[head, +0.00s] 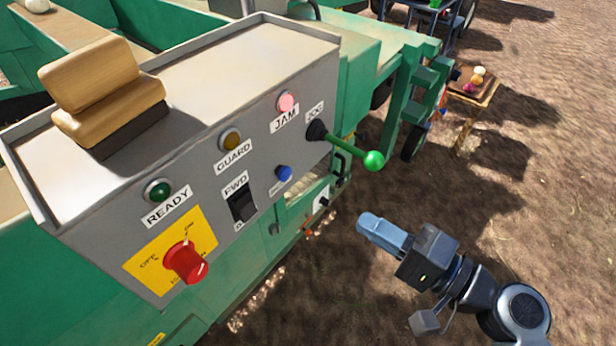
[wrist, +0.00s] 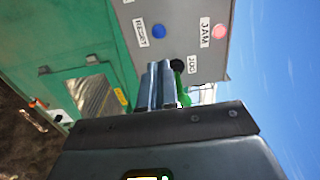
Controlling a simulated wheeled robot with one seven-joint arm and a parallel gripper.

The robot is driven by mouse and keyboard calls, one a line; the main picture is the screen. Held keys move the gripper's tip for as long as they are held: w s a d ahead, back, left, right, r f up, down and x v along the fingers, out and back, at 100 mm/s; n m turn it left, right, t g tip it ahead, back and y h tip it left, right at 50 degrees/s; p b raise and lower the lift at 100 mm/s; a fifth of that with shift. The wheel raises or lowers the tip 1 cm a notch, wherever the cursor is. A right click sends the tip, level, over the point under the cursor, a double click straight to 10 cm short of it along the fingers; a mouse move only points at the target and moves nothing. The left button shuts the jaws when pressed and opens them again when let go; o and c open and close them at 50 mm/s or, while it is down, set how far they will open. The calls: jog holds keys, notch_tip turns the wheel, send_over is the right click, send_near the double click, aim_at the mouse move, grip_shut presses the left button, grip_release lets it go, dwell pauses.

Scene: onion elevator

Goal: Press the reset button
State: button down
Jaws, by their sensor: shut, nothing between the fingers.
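The reset button (head: 284,173) is a small blue round knob on the front of the grey control panel, below the jam light and left of the green-tipped lever. In the wrist view the blue reset button (wrist: 158,31) shows beside its RESET label, beyond my fingertips. My gripper (head: 366,222) is shut and empty, in the air to the right of the panel and apart from the button. In the wrist view the closed fingers of my gripper (wrist: 157,68) point toward the panel.
The JOG lever with a green ball (head: 374,161) sticks out between panel and gripper. The jam light (head: 286,103) glows pink. A FWD switch (head: 242,205) and red knob (head: 187,263) sit left of the button. A small table (head: 490,92) stands at the back right.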

aim_at(289, 176)
jog(key=shift+a, duration=0.1)
jog(key=p+x, duration=0.2)
jog(key=x, duration=1.1)
jog(key=shift+w+a+p, duration=0.25)
jog(key=shift+a+p, duration=0.05)
